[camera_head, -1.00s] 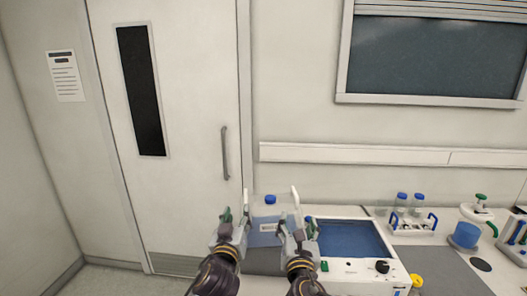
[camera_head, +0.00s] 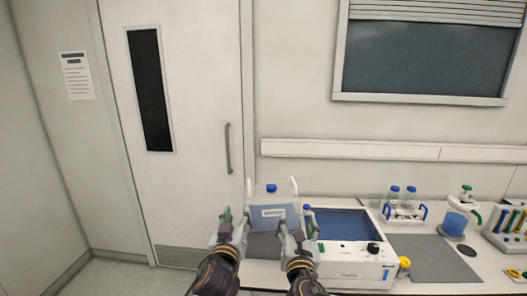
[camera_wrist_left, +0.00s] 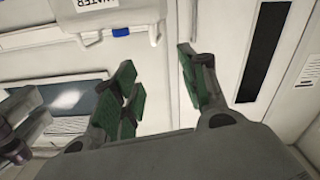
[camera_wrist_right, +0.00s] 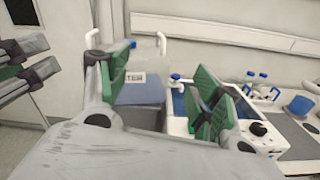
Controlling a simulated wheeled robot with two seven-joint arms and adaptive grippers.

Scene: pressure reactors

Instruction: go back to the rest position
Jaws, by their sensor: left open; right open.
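My left gripper (camera_head: 234,217) is open and empty, raised in front of the bench at lower centre in the head view. Its green finger pads stand apart in the left wrist view (camera_wrist_left: 158,85). My right gripper (camera_head: 297,218) is open and empty to its right; its pads are apart in the right wrist view (camera_wrist_right: 155,90). Between and beyond the grippers stands a clear container (camera_head: 284,213) with blue liquid, a blue cap, a white label and two white handles. It also shows in the right wrist view (camera_wrist_right: 140,92). Neither gripper holds it.
A white device (camera_head: 345,265) with a blue top and black knob stands right of the container. A closed door (camera_head: 200,100) is behind left.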

